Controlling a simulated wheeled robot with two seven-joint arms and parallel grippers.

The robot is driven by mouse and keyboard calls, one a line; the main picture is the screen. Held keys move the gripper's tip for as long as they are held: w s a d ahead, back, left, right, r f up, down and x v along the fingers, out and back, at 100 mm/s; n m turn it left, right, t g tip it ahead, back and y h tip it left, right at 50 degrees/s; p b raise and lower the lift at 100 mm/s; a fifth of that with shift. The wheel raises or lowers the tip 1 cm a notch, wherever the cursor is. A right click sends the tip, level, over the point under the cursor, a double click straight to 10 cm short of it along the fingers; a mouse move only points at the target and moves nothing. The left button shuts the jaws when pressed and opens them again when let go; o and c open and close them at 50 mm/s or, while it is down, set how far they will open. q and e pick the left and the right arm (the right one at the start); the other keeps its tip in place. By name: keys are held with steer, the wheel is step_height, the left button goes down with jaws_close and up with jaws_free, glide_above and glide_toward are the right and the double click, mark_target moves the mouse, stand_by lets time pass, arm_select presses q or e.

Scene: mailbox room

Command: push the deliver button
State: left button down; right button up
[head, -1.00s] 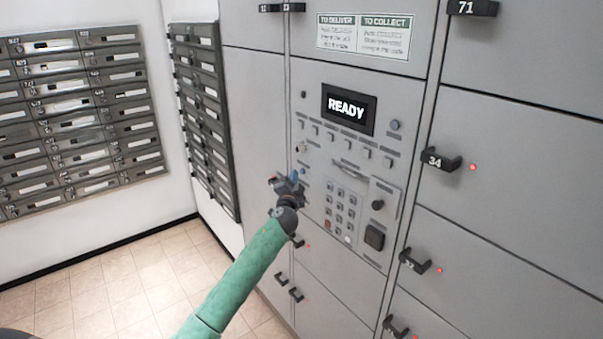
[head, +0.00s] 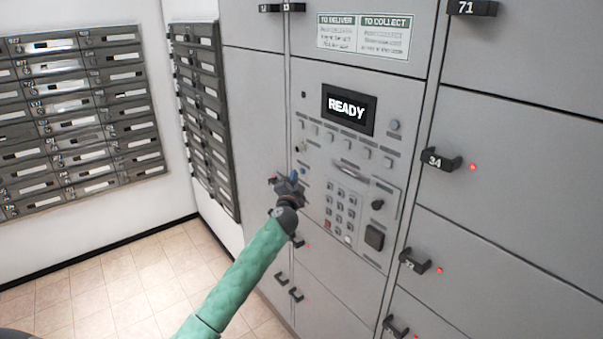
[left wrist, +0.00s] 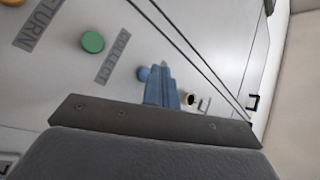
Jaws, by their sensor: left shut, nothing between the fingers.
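A blue round button (left wrist: 143,73) shows in the left wrist view right beside my fingertips; in the head view the blue button (head: 303,171) is just above my gripper. No readable DELIVER label shows. A green button (left wrist: 93,42) and a COLLECT label (left wrist: 112,57) lie to the left in the wrist view. My left gripper (head: 292,178) is shut and empty, its blue fingers pointing at the panel. Whether they touch the blue button I cannot tell. My right gripper is not in view.
A keypad (head: 341,211) is right of my gripper in the head view. Locker handles (head: 440,159) stick out further right. Mailboxes (head: 75,110) line the left walls; the floor there is clear.

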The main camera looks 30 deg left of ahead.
arm_select(q)
steer(key=shift+w, duration=0.1)
steer(key=shift+w+d+b, duration=0.15)
steer(key=shift+w+b, duration=0.15)
stand_by(0.4)
steer(key=shift+w+d, duration=0.15)
steer(key=shift+w, duration=0.2)
stand_by(0.4)
stand_by(0.4)
steer(key=shift+s+a, duration=0.3)
steer(key=shift+s, duration=0.45)
